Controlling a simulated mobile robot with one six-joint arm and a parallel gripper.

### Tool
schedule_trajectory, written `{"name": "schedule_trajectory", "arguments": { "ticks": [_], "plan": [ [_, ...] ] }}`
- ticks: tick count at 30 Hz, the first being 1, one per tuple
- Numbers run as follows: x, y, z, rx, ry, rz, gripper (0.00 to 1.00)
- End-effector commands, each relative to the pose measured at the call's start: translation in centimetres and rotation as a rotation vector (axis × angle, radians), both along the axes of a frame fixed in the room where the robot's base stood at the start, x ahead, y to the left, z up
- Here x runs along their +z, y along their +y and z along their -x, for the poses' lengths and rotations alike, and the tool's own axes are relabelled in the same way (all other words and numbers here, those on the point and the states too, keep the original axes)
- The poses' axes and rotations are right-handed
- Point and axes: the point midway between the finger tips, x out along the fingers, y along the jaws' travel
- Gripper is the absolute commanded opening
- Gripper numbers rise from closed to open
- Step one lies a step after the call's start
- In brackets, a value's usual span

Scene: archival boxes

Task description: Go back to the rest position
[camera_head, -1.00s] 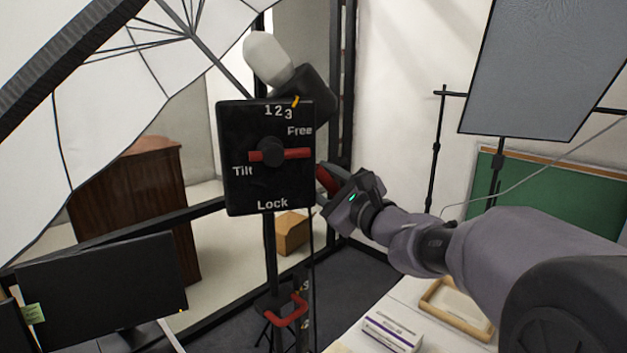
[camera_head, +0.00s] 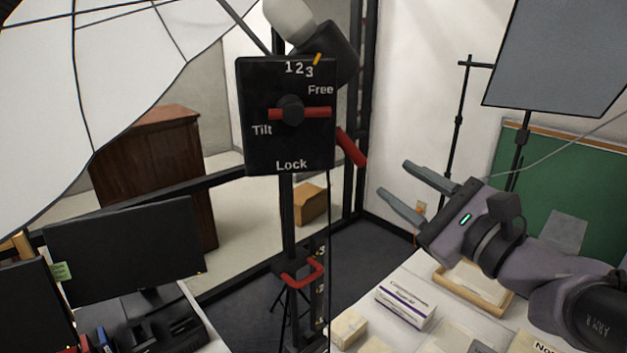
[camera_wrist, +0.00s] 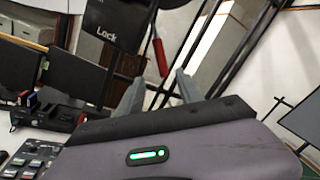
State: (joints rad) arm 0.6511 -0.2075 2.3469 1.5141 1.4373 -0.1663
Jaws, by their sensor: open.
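My gripper (camera_head: 392,188) is open and empty in the head view, to the right of the black dial box and apart from it. Its two fingers point to the upper left. The dial box (camera_head: 255,140) carries the words Free, Tilt and Lock, and its red dial handle (camera_head: 318,112) lies level. A red lever (camera_head: 351,147) slants down from the box's right side, free of my fingers. In the wrist view the fingers (camera_wrist: 158,88) also stand apart with nothing between them, and the red lever (camera_wrist: 160,55) hangs beyond them.
Below my gripper, a table holds a white labelled box (camera_head: 405,302) and a wooden tray (camera_head: 478,288). A grey panel (camera_head: 555,55) on a stand is at the upper right. A white umbrella (camera_head: 110,80) and a monitor (camera_head: 125,250) are at the left.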

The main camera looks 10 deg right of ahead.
Motion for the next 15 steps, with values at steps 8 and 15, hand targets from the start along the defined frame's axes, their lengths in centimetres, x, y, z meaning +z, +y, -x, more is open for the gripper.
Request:
{"name": "schedule_trajectory", "arguments": {
  "ticks": [8,15],
  "plan": [
    [-0.1,0.0,0.1,0.002,0.001,0.002,0.43],
    [-11.2,10.3,5.1,0.289,0.155,0.375,0.43]
  ]
}}
